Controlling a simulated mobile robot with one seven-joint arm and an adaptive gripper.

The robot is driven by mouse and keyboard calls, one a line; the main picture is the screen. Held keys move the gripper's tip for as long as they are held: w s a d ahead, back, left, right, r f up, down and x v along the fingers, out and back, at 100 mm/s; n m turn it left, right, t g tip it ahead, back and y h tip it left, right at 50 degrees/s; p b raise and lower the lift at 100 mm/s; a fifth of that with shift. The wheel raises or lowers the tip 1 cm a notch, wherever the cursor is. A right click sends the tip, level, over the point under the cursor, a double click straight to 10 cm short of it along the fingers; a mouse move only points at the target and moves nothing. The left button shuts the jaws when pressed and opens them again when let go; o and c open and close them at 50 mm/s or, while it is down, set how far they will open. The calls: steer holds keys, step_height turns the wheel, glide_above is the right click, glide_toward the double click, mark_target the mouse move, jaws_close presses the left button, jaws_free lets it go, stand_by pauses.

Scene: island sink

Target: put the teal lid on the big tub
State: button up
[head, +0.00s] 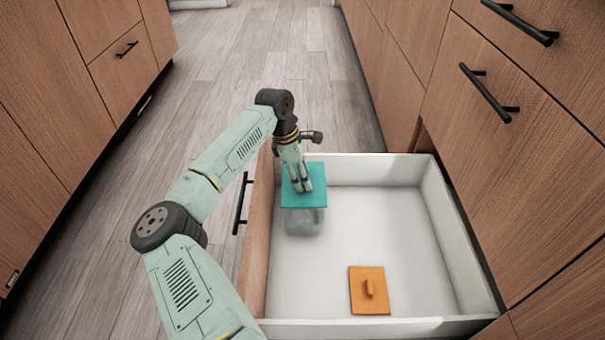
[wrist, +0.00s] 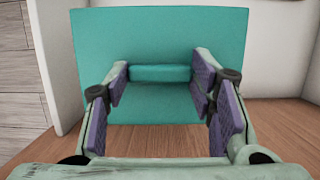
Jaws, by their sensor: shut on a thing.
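The teal lid (head: 316,179) is a flat square plate with a bar handle. My gripper (head: 302,187) is shut on this handle from above. In the wrist view the lid (wrist: 160,35) fills the upper middle, and the handle sits between the fingers of my gripper (wrist: 160,74). A clear, see-through tub (head: 303,222) stands in the open drawer near its left wall, directly under the lid in the head view. The lid hides the tub's rim, so I cannot tell whether the two touch.
An orange lid (head: 360,300) with a small handle lies flat on the drawer floor (head: 390,225), nearer the head camera. The white drawer walls (head: 450,235) enclose the space, with the wooden drawer front (head: 257,235) at left. The right part of the drawer is clear.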

steer(key=shift+w+f+b, duration=0.3)
steer(key=shift+w+f, duration=0.05)
steer(key=shift+f, duration=0.35)
step_height(320, 180, down, 7)
steer(key=b, duration=0.4)
steer(key=shift+r, duration=0.15)
steer(key=shift+f, duration=0.4)
stand_by(2.1)
steer(key=o, duration=1.1)
steer(key=shift+o, duration=0.7)
steer(key=o, duration=0.4)
